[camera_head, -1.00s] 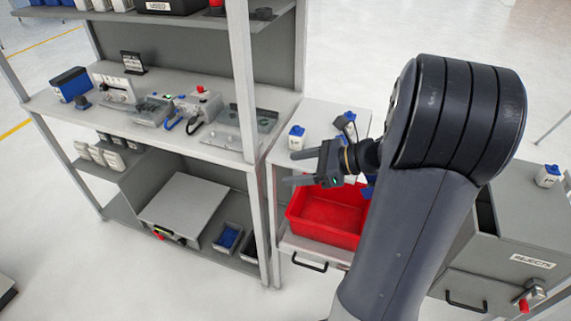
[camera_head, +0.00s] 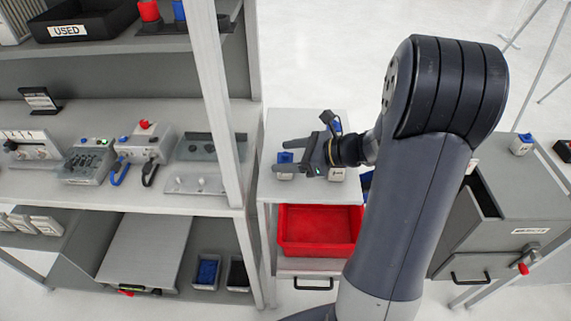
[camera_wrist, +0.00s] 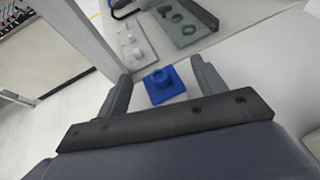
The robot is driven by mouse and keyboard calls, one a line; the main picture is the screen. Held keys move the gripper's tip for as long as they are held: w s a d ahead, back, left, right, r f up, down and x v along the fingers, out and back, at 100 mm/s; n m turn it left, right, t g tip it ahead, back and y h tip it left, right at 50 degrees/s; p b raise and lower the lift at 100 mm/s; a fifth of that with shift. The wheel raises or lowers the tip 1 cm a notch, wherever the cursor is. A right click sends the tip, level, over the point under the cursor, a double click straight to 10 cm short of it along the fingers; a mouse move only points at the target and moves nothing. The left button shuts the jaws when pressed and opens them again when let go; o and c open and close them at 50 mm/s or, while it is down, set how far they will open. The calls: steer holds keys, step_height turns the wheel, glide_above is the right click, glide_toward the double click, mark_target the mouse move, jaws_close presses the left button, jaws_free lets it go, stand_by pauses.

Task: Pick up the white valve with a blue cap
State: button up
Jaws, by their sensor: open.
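A white valve with a blue cap (camera_head: 285,158) stands upright on the light top of the side table (camera_head: 330,117). My gripper (camera_head: 283,156) is open, and its two fingers reach around the valve in the head view. In the wrist view the blue cap (camera_wrist: 160,84) lies between the open fingers (camera_wrist: 163,80), with a visible gap on each side. The fingers hide part of the white body. Another white valve body (camera_head: 337,174) shows on the table just below my gripper, partly hidden.
A red bin (camera_head: 315,236) sits below the tabletop. A shelf post (camera_head: 222,100) stands left of my gripper, beside a bench with devices (camera_head: 145,143). Another blue-capped valve (camera_head: 521,146) stands on the grey rejects cabinet (camera_head: 530,190) at the right.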

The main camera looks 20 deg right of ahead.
steer(key=shift+x, duration=1.3)
steer(key=shift+c, duration=0.5)
steer(key=c, duration=1.1)
